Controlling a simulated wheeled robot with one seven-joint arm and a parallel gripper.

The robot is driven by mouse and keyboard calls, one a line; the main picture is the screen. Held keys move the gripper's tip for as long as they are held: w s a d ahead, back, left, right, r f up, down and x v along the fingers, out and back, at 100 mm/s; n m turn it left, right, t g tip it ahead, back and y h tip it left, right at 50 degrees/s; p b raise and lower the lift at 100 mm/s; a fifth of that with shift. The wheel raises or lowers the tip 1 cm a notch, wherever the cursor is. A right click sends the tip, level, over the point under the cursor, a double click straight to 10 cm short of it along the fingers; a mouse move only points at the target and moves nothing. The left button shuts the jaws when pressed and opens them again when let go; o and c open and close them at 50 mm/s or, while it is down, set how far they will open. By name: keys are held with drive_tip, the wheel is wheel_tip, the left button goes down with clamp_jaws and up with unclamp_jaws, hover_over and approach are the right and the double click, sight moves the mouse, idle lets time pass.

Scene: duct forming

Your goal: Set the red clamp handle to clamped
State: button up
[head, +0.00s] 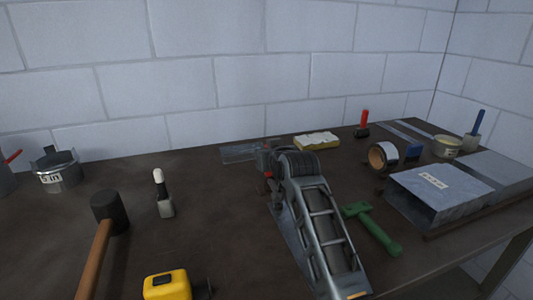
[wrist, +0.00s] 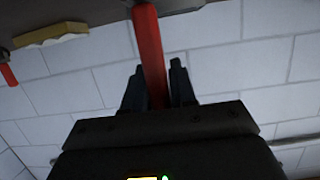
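The red clamp handle (wrist: 150,50) stands out in the wrist view as a long red bar coming down from the top edge. In the head view, small red parts of the handle (head: 267,174) show at the left side of my gripper (head: 268,160). My arm hides most of the handle and the clamp there.
A green tool (head: 375,230) and a sheet-metal duct (head: 437,193) lie right of my arm. A mallet (head: 107,210), a white-capped bottle (head: 162,195) and a yellow tape measure (head: 167,285) are on the left. A sponge (head: 317,141) lies near the wall.

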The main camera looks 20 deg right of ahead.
drive_tip(key=o, duration=0.3)
drive_tip(key=shift+v, duration=3.9)
drive_tip(key=shift+r, duration=0.1)
